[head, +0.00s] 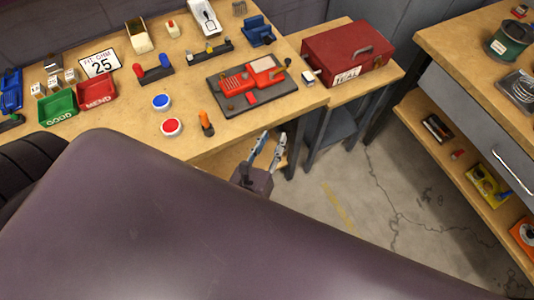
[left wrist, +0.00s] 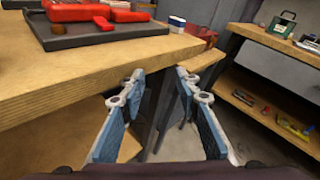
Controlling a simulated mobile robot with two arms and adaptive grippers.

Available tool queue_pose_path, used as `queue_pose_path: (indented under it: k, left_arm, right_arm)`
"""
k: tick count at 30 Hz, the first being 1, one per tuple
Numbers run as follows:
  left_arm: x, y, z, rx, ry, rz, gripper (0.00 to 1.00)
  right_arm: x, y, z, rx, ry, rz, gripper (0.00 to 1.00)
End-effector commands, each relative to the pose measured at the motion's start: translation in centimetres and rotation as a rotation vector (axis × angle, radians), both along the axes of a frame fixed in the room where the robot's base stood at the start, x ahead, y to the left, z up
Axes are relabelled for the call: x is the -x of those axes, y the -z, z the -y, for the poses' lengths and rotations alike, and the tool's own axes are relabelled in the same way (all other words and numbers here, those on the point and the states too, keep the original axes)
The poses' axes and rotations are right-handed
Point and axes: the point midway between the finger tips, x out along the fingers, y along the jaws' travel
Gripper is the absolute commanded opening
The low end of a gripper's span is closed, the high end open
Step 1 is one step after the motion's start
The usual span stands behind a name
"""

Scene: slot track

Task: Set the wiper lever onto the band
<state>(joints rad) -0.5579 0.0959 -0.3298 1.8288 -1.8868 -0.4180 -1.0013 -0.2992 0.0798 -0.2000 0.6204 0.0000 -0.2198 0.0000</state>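A dark tray (head: 222,98) lies on the workbench near its right front edge and carries red parts that look like an opened hand controller (head: 236,82). A small red piece (head: 252,97) lies on the tray in front of it. I cannot tell which part is the wiper lever, and the band is too small to make out. The left wrist view shows the tray (left wrist: 95,37) at the upper left. My left gripper (head: 272,142) is open and empty, in front of the bench edge; its spread fingers also show in the left wrist view (left wrist: 159,82). My right gripper is not in view.
An orange-handled tool (head: 206,123) and blue (head: 160,102) and red (head: 171,127) round pots stand left of the tray. Green (head: 58,107) and red (head: 97,92) bins are further left. A red toolbox (head: 347,54) stands on the right. The bench edge (left wrist: 80,85) lies beyond my fingers.

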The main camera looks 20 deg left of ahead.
Motion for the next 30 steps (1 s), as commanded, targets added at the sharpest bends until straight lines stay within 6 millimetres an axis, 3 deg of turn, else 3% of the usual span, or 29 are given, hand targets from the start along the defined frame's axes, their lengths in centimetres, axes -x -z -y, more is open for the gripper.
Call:
queue_pose_path:
  k: [6,12,24,28,30]
  left_arm:
    - [0.7,3.9,-0.5,0.125,-0.038,-0.086,0.30]
    - [1.2,6.0,-0.7,0.196,-0.062,-0.129,0.30]
    - [1.4,6.6,-0.8,0.218,-0.071,-0.142,0.29]
    - [1.6,6.4,-0.9,0.278,-0.089,-0.141,0.15]
    - [1.9,6.0,-1.0,0.404,-0.123,-0.137,0.07]
  right_arm:
    - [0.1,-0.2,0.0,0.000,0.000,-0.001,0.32]
    - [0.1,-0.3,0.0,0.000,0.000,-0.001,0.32]
    - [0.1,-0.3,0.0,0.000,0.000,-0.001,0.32]
    - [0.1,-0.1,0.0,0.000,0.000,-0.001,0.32]
    - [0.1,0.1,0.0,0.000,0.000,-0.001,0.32]
